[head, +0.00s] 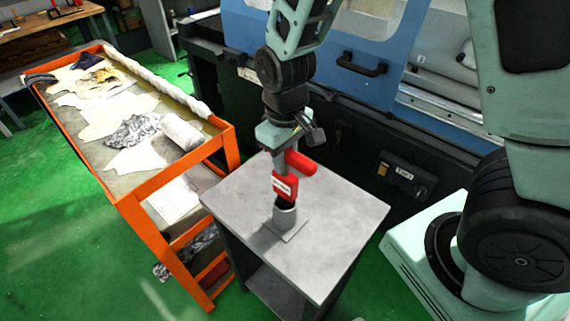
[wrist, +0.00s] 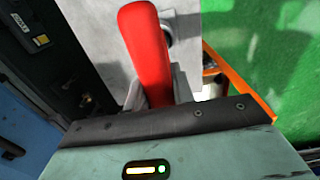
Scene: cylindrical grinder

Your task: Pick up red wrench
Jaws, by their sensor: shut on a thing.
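The red wrench (head: 299,163) is above the small grey table, with a red part bearing a white label just below its red handle. In the wrist view its red handle (wrist: 146,50) runs up from the gripper's edge. Below the red part are a dark piece and a grey cylinder (head: 285,217) on a flat plate. I cannot tell whether the wrench touches them.
The grey table (head: 340,217) is otherwise clear. An orange-framed cart (head: 140,188) with rags and a white roll stands to the left. The blue and black grinder (head: 375,110) is behind the table. Green floor (head: 60,240) is open at the lower left.

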